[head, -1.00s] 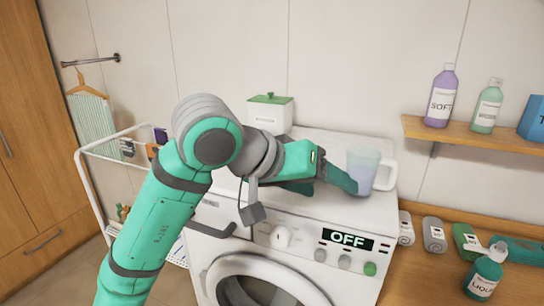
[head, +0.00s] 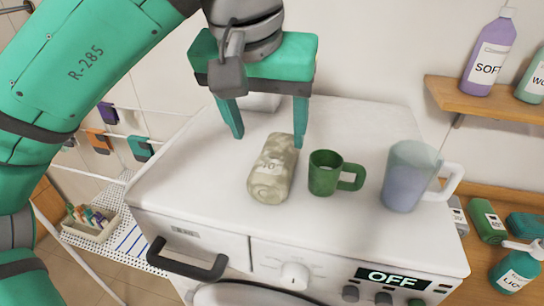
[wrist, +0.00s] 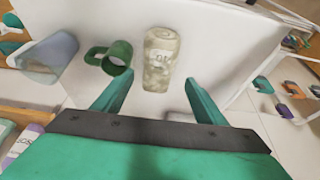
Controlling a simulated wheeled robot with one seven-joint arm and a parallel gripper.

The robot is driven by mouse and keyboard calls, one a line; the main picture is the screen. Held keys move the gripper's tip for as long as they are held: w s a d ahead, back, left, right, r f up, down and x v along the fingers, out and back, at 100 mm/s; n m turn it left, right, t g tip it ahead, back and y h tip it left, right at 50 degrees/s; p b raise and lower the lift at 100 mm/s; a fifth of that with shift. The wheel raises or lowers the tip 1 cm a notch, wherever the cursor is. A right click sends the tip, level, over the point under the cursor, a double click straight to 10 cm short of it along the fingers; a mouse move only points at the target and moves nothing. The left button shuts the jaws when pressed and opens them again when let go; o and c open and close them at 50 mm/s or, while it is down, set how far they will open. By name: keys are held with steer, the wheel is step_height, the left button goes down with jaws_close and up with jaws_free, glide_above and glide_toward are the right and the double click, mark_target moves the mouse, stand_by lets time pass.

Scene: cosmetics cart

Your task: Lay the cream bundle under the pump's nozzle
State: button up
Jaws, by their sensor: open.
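A mottled cream bundle (head: 270,175) with a pale label lies on the white washing machine's top. It also shows in the wrist view (wrist: 158,72). My gripper (head: 268,137) is open and empty, its fingers pointing down. In the head view its tips appear around the bundle's far end; in the wrist view (wrist: 155,82) the bundle shows just beyond and between the tips, and I cannot tell the height gap. A teal pump bottle (head: 514,270) labelled LIQU stands at the lower right, on the wooden surface beside the machine.
A green mug (head: 324,174) stands close to the bundle's right. A translucent jug (head: 404,180) stands farther right, between the bundle and the pump bottle. A wooden shelf (head: 490,98) with bottles juts out above right. The washing machine top (head: 190,185) is clear left of the bundle.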

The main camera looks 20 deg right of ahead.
mark_target(273, 160)
steer(key=x, duration=0.4)
steer(key=shift+x, duration=2.9)
steer(key=shift+s, duration=0.25)
steer(key=c, duration=1)
steer(key=shift+c, duration=0.2)
